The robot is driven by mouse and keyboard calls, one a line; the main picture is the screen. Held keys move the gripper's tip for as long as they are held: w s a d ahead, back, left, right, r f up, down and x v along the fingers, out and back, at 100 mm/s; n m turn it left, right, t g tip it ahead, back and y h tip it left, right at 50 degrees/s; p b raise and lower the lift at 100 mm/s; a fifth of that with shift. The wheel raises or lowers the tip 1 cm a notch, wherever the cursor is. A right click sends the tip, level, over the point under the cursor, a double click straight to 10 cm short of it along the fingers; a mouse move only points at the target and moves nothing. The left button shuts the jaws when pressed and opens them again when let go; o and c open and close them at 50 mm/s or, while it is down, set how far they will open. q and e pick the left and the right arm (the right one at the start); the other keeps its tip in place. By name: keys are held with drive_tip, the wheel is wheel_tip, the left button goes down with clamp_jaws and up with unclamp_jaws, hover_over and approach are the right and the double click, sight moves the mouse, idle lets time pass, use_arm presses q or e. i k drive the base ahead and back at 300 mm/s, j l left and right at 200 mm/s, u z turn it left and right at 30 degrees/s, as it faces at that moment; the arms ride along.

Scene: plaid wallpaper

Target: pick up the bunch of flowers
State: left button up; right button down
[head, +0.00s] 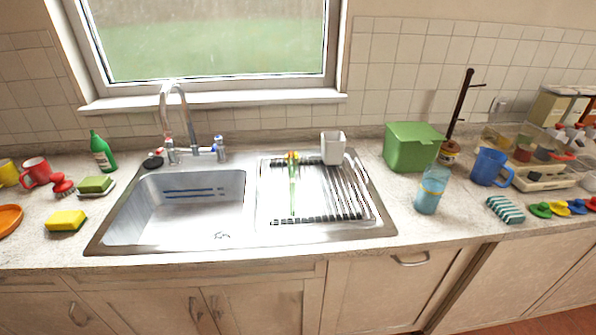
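The bunch of flowers (292,182) is thin, with green stems and small orange-yellow heads at its far end. It is on the ribbed draining board (325,195), right of the sink basin, with its stems towards the front edge. I cannot tell whether it is one stem or several. Neither of my grippers shows in the head view.
A white cup (333,148) stands behind and right of the flowers. The tap (172,125) rises behind the basin (175,215). A green bin (412,147), a light blue cup (430,192) and a blue jug (490,167) stand on the right. The front sink rim is clear.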

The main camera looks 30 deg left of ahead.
sight(292, 158)
drive_tip(key=i+l+u, duration=0.6)
drive_tip(key=u, duration=0.15)
drive_tip(key=i+l+u, duration=0.2)
drive_tip(key=l+u, duration=0.15)
drive_tip(key=i+l+u, duration=0.1)
drive_tip(key=l+u, duration=0.3)
drive_tip(key=l, duration=0.2)
